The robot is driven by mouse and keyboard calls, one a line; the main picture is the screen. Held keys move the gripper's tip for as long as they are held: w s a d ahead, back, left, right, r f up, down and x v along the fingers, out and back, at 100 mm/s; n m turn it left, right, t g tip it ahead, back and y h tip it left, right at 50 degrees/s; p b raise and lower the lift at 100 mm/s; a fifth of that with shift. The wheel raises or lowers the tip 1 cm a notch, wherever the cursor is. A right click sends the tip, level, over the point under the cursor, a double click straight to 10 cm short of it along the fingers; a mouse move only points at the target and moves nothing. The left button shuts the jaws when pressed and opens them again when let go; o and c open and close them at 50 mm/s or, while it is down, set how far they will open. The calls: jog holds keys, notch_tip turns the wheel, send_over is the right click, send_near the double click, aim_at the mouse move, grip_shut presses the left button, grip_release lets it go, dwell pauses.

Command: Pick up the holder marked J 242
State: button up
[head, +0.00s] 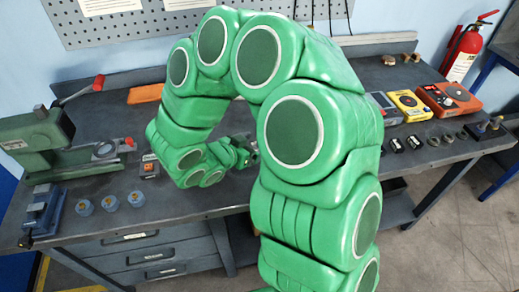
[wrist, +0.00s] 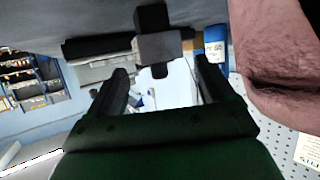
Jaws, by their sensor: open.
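My gripper (wrist: 161,66) is open in the wrist view, with one dark finger on each side. A dark block-shaped piece (wrist: 155,45) with a narrower end shows between and beyond the fingertips, with a gap to both. It stands against the grey bench surface at the top of this view. I see no marking on it, so I cannot tell whether it is the J 242 holder. In the head view my gripper (head: 243,152) is low over the bench, partly hidden by my green arm. Two small dark holders with pale labels, one here (head: 396,145), sit right of the arm; their labels are unreadable.
The bench (head: 75,240) carries a green press (head: 40,140) and several blue cups (head: 109,203) at left. Yellow (head: 408,105) and orange (head: 449,98) instruments stand at right. A brownish rough surface (wrist: 280,60) is close at the wrist view's right.

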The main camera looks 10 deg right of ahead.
jog(key=c, duration=1.4)
jog(key=shift+r, duration=0.2)
grip_shut()
notch_tip(320, 180, up, 10)
jog(key=shift+f, duration=0.15)
